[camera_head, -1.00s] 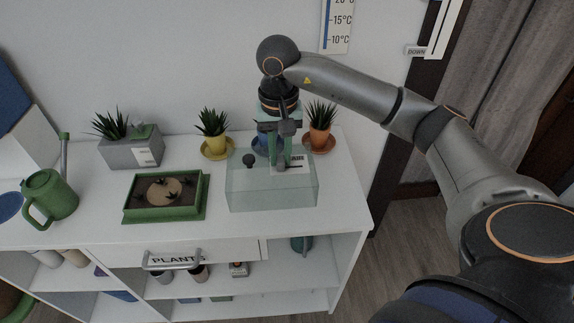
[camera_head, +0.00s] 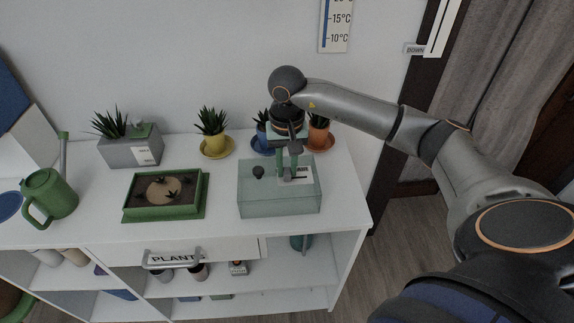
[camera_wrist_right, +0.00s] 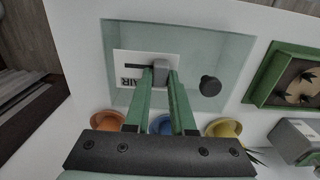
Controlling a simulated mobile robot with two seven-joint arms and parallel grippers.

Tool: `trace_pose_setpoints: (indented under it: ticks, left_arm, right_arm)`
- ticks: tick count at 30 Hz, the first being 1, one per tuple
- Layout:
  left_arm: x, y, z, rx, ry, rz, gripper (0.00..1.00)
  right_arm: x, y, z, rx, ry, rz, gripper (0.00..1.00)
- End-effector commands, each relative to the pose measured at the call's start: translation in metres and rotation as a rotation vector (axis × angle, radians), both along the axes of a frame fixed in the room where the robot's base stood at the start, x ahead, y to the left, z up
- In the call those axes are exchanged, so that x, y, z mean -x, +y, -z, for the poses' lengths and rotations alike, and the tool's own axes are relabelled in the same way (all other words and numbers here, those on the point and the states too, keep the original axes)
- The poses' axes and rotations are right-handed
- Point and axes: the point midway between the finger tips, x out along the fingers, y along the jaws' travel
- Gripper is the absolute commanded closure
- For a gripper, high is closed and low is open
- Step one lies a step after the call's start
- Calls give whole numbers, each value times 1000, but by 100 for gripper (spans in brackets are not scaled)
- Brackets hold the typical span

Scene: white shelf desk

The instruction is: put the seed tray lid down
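The seed tray lid (camera_head: 262,202) is a clear, greenish box with a black knob and a white label on top. It is at the right part of the desk top, right of the green seed tray (camera_head: 160,212). I cannot tell if its lower edge touches the desk. My right gripper (camera_head: 287,176) is above the lid, fingers pointing down. In the wrist view the lid (camera_wrist_right: 215,50) lies under the gripper (camera_wrist_right: 161,76), whose fingers are shut on a small grey block on its top, beside the label and knob. My left gripper is not in view.
Potted plants on yellow (camera_head: 216,153), blue and orange saucers stand behind the lid. A grey planter (camera_head: 125,153) and a green watering can (camera_head: 60,195) are to the left. The white desk top (camera_head: 338,190) is bare by its right edge.

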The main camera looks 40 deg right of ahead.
Motion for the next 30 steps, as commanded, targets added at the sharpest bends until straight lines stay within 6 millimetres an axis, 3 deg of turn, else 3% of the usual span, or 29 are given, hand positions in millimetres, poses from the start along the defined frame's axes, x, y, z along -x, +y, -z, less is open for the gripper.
trace_pose_setpoints:
  ticks: [1, 7, 18, 30]
  left_arm:
    - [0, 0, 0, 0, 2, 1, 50]
    - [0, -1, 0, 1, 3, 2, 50]
    - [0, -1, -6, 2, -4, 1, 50]
    - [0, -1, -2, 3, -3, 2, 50]
  right_arm:
    - [0, 0, 0, 1, 1, 1, 71]
    - [0, 0, 0, 1, 1, 1, 49]
    - [0, 0, -8, 1, -1, 1, 49]
    - [-1, 0, -89, 0, -4, 1, 49]
